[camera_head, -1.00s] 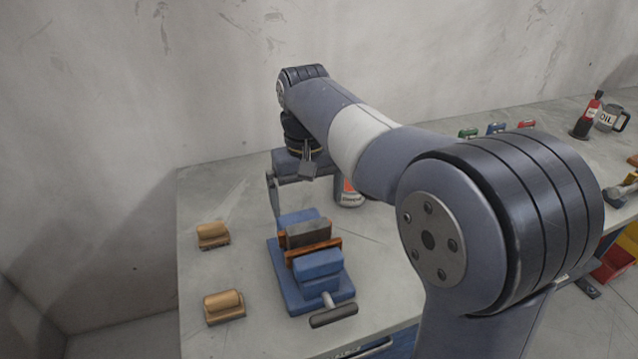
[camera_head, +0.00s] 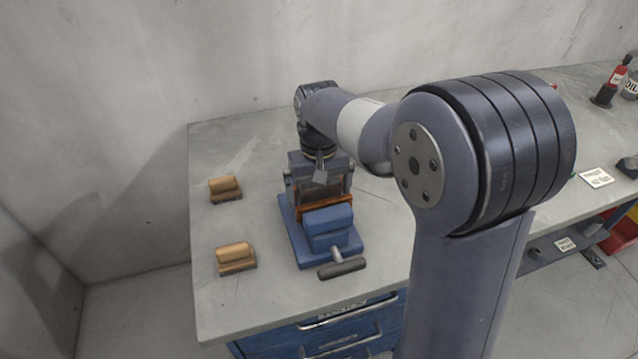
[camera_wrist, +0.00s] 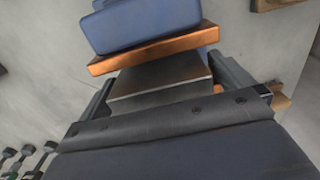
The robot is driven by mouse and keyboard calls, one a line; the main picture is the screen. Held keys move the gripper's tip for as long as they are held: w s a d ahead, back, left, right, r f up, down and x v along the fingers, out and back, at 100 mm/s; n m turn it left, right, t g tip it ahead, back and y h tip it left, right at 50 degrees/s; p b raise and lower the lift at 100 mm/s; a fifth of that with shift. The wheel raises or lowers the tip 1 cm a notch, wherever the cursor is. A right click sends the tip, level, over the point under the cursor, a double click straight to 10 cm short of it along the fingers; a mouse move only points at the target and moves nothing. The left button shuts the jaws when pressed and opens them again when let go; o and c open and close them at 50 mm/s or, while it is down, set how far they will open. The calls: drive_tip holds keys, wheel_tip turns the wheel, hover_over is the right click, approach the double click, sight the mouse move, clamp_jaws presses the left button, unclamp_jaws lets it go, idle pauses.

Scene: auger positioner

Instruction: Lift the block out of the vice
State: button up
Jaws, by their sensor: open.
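The blue vice (camera_head: 332,217) stands on the bench, with a copper-coloured jaw plate (camera_head: 326,206) across it and a dark handle at its front. The grey metal block (camera_wrist: 160,78) sits upright beside the copper plate, which also shows in the wrist view (camera_wrist: 150,50). My gripper (camera_head: 320,196) is over the vice, pointing down. In the wrist view my gripper (camera_wrist: 166,82) is open, with one finger at each end of the block. Whether the fingers touch it I cannot tell. The block's lower part is hidden.
Two wooden pieces with rounded tops, one farther back (camera_head: 225,189) and one nearer (camera_head: 236,258), lie left of the vice. A red bottle (camera_head: 611,82) stands far right. The bench (camera_head: 262,303) is clear in front of the vice, above blue drawers.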

drive_tip(key=shift+c, duration=0.2)
drive_tip(key=c, duration=1.8)
drive_tip(key=shift+w+r, duration=0.1)
drive_tip(key=shift+r, duration=0.05)
drive_tip(key=shift+c, duration=0.6)
drive_tip(key=shift+s, duration=0.3)
drive_tip(key=shift+r, duration=0.1)
drive_tip(key=shift+r+p, duration=3.6)
drive_tip(key=shift+r, duration=0.3)
